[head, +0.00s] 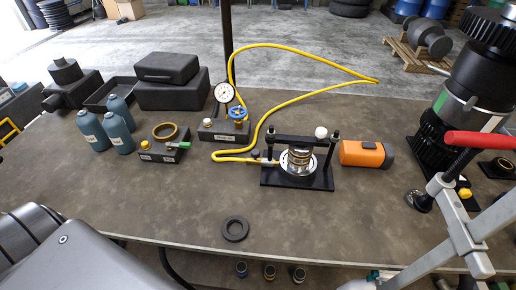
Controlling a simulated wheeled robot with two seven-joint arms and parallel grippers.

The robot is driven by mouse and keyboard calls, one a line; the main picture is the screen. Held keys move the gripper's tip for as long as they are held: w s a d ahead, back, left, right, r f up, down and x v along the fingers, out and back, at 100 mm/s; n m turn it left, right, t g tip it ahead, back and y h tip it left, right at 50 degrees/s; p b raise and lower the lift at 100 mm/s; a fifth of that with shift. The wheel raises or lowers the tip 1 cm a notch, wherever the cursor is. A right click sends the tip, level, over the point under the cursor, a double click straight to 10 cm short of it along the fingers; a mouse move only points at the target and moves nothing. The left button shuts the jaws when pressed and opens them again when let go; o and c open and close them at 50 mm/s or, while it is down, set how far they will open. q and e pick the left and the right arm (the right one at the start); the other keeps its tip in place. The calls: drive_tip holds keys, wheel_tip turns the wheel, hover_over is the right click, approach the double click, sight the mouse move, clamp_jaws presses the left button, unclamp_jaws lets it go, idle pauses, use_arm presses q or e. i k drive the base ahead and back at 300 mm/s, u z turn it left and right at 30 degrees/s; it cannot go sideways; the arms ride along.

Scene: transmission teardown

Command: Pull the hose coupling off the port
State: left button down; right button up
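A yellow hose (292,102) runs from near the gauge and valve block at the back, loops out to the right, and comes back to the left side of a black fixture (296,184). The hose coupling (262,161) is small and sits at the hose end, against the left side of the fixture. It appears to be on the port there, but the joint is too small to make out. The fixture holds a silver and brass ringed cylinder (299,160) under a black crossbar. Neither of my grippers is in view.
An orange tool (366,154) lies right of the fixture. A black ring (235,229) lies in front. Blue-grey bottles (118,139) stand left. The table (180,205) is clear at front left.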

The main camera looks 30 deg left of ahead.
sight(255, 160)
drive_tip(key=u, duration=0.95)
